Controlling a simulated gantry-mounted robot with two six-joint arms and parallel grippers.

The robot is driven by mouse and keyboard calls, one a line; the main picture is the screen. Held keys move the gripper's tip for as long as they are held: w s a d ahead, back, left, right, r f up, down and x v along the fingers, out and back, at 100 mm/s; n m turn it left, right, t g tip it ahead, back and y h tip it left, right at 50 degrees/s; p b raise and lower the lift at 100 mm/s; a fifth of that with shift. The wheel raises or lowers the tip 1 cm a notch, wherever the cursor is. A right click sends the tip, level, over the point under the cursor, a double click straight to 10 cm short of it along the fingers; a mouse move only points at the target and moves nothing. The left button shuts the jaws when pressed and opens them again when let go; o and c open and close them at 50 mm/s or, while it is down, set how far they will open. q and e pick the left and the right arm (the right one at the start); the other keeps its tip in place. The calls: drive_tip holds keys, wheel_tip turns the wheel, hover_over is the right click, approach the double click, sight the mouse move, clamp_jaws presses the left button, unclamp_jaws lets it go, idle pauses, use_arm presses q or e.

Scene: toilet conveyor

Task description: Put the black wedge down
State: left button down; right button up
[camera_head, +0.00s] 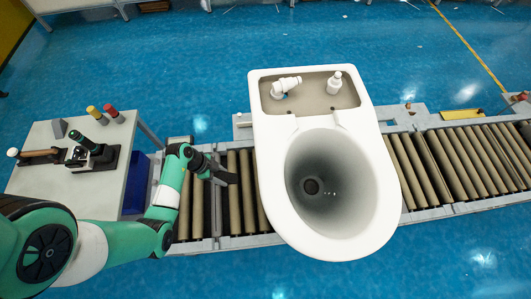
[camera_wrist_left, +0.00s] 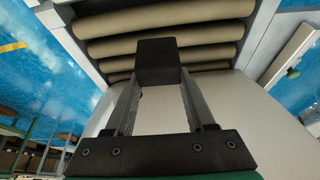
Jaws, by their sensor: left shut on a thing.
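My left gripper (camera_head: 214,169) is above the conveyor rollers, just left of the white toilet (camera_head: 262,170). In the left wrist view its two fingers (camera_wrist_left: 158,82) are shut on the black wedge (camera_wrist_left: 158,60), a dark block across the fingertips. In the head view the wedge is small and dark and hard to tell from the dark gripper. The rollers (camera_wrist_left: 165,17) show behind the wedge in the wrist view, and I cannot tell whether it touches them. My right gripper is not in view.
The conveyor (camera_head: 450,165) runs left to right under the toilet. A grey side table (camera_head: 112,165) at the left holds a green-and-black tool (camera_head: 92,152), a grey wedge-like block (camera_head: 59,128) and yellow and red-capped items. A blue bin (camera_head: 137,185) stands beside it.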

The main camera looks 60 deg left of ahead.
use_arm(q)
drive_tip(key=shift+n, duration=0.3)
drive_tip(key=w+a+f+b, duration=0.1)
drive_tip(key=w+f+b, duration=0.2)
drive_tip(key=b, duration=0.1)
drive_tip(key=w+a+f+b, duration=0.2)
drive_tip(key=w+f+b, duration=0.1)
drive_tip(key=w+b, duration=0.1)
drive_tip(key=w+a+f+b, duration=0.2)
drive_tip(key=w+f+b, duration=0.1)
drive_tip(key=b, duration=0.1)
drive_tip(key=shift+w+a+f, duration=0.15)
drive_tip(key=shift+w+f, duration=0.1)
drive_tip(key=shift+f, duration=0.1)
drive_tip(key=shift+w, duration=0.2)
drive_tip(key=shift+a+r, duration=0.1)
drive_tip(key=f+b, duration=0.2)
drive_tip(key=w+f+b, duration=0.1)
drive_tip(key=f+b, duration=0.1)
drive_tip(key=b, duration=0.1)
drive_tip(key=shift+a+f, duration=0.1)
drive_tip(key=shift+f, duration=0.05)
drive_tip(key=shift+s, duration=0.2)
drive_tip(key=shift+w, duration=0.1)
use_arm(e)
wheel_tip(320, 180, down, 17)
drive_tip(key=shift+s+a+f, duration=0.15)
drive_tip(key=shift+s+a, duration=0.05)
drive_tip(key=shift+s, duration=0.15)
